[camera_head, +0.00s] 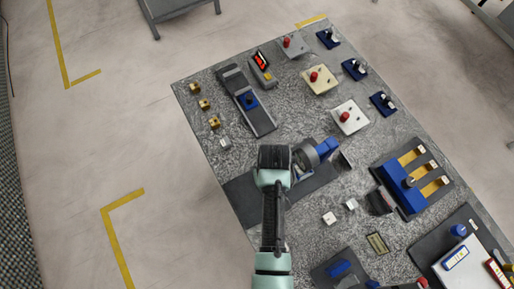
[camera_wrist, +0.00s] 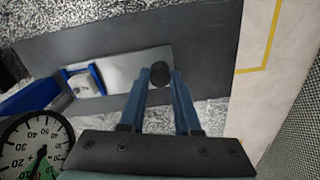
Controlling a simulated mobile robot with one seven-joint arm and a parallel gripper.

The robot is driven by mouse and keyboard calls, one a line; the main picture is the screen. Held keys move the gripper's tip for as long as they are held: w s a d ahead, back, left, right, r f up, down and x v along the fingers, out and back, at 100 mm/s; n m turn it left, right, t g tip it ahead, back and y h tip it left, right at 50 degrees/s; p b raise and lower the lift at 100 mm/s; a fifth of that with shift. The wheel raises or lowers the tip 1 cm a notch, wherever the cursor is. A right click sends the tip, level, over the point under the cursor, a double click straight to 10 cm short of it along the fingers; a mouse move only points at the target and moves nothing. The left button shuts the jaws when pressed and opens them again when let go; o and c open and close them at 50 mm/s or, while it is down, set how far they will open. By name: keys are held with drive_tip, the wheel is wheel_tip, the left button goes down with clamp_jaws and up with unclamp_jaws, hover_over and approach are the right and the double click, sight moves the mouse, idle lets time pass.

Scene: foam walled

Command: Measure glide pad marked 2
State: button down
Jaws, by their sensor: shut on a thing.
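My gripper shows in the wrist view (camera_wrist: 160,84), its two blue fingers closed around a black round knob (camera_wrist: 160,72) over a light grey plate. Left of it, a small whitish block (camera_wrist: 84,86) sits on that plate beside a blue bracket (camera_wrist: 97,78); I cannot read any mark on it.
Small pale blocks (camera_head: 329,218) and (camera_head: 351,204) lie on the speckled table. Gold blocks (camera_head: 204,104) stand along its left edge, with another pale block (camera_head: 224,143) below them. A blue rack (camera_head: 407,197) with yellow lanes is at right. Open floor lies left.

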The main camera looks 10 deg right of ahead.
drive_tip(key=c, duration=0.6)
unclamp_jaws()
drive_tip(key=shift+w+d, duration=0.1)
drive_tip(key=shift+d, duration=0.2)
drive_tip(key=shift+a+r, duration=0.1)
wheel_tip(320, 180, up, 13)
drive_tip(key=shift+f+b, duration=0.1)
drive_tip(key=shift+b, duration=0.5)
idle(0.4)
